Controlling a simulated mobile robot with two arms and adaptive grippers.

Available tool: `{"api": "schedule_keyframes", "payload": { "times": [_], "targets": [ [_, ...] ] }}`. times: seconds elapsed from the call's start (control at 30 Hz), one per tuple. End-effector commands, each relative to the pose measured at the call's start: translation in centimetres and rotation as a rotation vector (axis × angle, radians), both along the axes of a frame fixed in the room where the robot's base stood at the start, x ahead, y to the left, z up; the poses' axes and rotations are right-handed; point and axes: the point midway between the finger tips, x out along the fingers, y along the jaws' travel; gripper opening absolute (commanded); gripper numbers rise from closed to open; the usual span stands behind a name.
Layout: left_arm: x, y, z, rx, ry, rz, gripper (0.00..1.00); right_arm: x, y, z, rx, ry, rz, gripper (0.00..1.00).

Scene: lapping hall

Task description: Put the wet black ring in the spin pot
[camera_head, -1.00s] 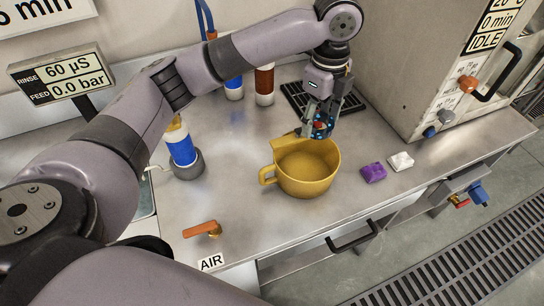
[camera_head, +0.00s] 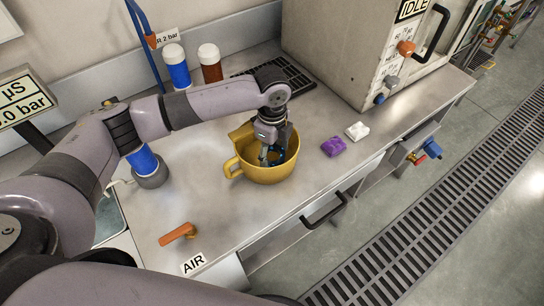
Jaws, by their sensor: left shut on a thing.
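A yellow pot (camera_head: 262,174) with a handle on its left and a spout at the back stands on the steel bench. It is the only open pot I can make out. My left gripper (camera_head: 270,156) points down into its mouth, fingertips below the rim. It is shut on a small dark thing, taken to be the black ring; the fingers and pot wall hide most of it, so its shape and wetness cannot be told. Whether it touches the pot floor is also hidden. My right gripper is not in view.
A purple block (camera_head: 333,147) and a white block (camera_head: 357,131) lie right of the pot. A black grate (camera_head: 300,86), a blue bottle (camera_head: 177,70) and a brown bottle (camera_head: 211,68) are behind. An orange AIR lever (camera_head: 178,233) is at the front left.

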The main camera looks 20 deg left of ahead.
Motion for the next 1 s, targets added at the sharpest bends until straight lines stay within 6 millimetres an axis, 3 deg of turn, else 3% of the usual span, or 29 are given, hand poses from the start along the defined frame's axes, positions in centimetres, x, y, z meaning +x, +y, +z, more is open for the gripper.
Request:
{"api": "schedule_keyframes", "payload": {
  "times": [0.2, 0.63, 0.67, 0.77, 1.0],
  "targets": [
    [-0.1, 0.0, -3.1, 0.001, 0.003, 0.000, 0.26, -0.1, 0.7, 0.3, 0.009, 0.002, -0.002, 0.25],
    [0.0, 0.0, -3.8, 0.001, 0.001, 0.000, 0.26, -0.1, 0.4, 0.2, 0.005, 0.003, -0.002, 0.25],
    [0.0, 0.1, -3.8, 0.001, 0.001, 0.000, 0.59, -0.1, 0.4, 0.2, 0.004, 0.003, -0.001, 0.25],
    [0.0, 0.1, -3.8, 0.001, 0.001, 0.000, 0.66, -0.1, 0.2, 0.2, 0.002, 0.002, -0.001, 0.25],
    [0.0, 0.1, -3.7, 0.001, 0.001, 0.000, 0.66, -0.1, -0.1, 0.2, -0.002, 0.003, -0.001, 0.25]
  ]
}}
